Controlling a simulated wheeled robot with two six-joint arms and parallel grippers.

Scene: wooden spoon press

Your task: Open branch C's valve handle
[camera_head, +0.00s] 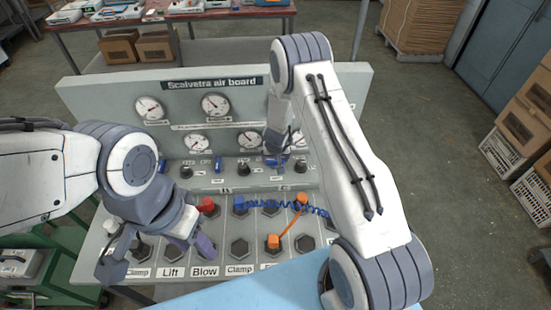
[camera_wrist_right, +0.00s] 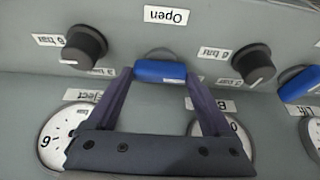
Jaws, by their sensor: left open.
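A blue valve handle (camera_wrist_right: 160,71) sits on the grey air board (camera_head: 90,90), under an upside-down "Open" label (camera_wrist_right: 166,15) in the right wrist view. My right gripper (camera_wrist_right: 160,80) has one finger against each end of it. In the head view my right gripper (camera_head: 278,155) is at the board's right part and mostly hides this handle. No branch letter is readable there. My left gripper (camera_head: 158,250) is open and empty, over the front panel by the "Lift" and "Blow" labels.
Another blue handle (camera_head: 218,164) stands left of my right gripper. Black knobs (camera_wrist_right: 85,46) and (camera_wrist_right: 252,62) flank the held handle. Gauges (camera_head: 215,105) fill the upright panel.

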